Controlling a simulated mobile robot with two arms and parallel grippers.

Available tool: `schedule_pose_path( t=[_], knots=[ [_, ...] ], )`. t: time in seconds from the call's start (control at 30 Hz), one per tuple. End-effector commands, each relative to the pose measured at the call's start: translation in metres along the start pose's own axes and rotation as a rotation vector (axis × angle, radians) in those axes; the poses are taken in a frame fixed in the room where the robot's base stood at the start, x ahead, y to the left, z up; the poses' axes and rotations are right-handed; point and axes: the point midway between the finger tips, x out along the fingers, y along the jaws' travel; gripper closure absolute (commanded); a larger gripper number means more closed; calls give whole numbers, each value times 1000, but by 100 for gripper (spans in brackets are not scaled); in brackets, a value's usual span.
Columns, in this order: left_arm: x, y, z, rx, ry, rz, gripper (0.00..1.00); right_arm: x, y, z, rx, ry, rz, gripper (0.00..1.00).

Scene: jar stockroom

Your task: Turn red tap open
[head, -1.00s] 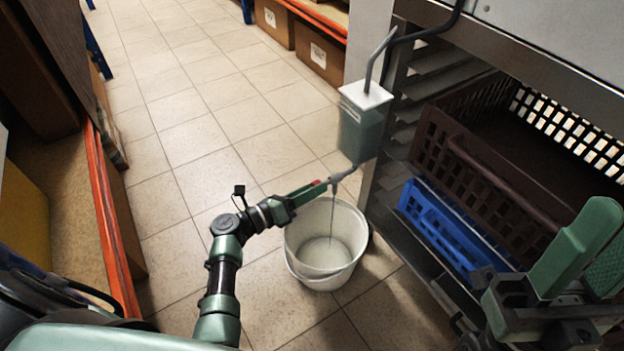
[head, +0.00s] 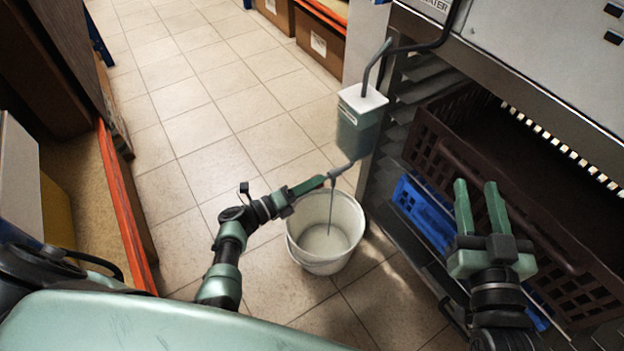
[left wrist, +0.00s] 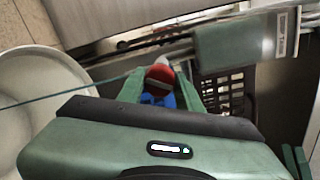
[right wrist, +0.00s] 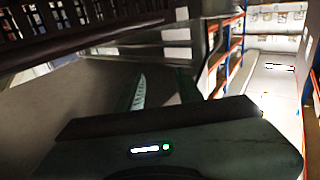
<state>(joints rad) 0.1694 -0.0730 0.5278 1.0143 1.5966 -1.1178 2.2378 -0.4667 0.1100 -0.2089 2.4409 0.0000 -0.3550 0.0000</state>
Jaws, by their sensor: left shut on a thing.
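The red tap (left wrist: 158,77) sits between my left gripper's fingers in the left wrist view. In the head view my left gripper (head: 322,181) is shut on it, below a tank of green-grey liquid (head: 358,132) with a white lid, and mostly hides it. A thin stream (head: 331,205) runs from the spout into a white bucket (head: 342,262) on the floor, which holds some pale liquid. The bucket also shows in the left wrist view (left wrist: 30,75). My right gripper (head: 477,186) is open and empty, in front of the brown crate; its fingers also show in the right wrist view (right wrist: 163,92).
A brown crate (head: 500,215) and a blue crate (head: 425,212) sit on the rack at the right. A dark hose (head: 415,48) runs above the tank. Shelves with an orange edge (head: 122,205) stand at the left. The tiled floor (head: 215,120) between is clear.

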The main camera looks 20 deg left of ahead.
Motion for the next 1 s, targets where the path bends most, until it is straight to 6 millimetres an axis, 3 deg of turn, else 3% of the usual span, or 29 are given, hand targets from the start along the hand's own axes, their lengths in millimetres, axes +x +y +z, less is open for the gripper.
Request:
schedule_pose_path(
  t=[0.27, 0.5, 0.7, 1.0],
  knots=[
    [0, -2, 3, -142, 3, 3, 100, -29, 11, 75, -5, -427, 26, 64],
    [0, -2, 3, -285, 8, 5, 100, -81, 20, 126, -2, -775, 48, 64],
    [0, -1, 3, -406, 14, 4, 100, -129, 24, 152, 4, -1018, 63, 64],
    [0, 0, 3, -547, 19, 5, 100, -183, 27, 167, 13, -1258, 78, 64]
  ],
)
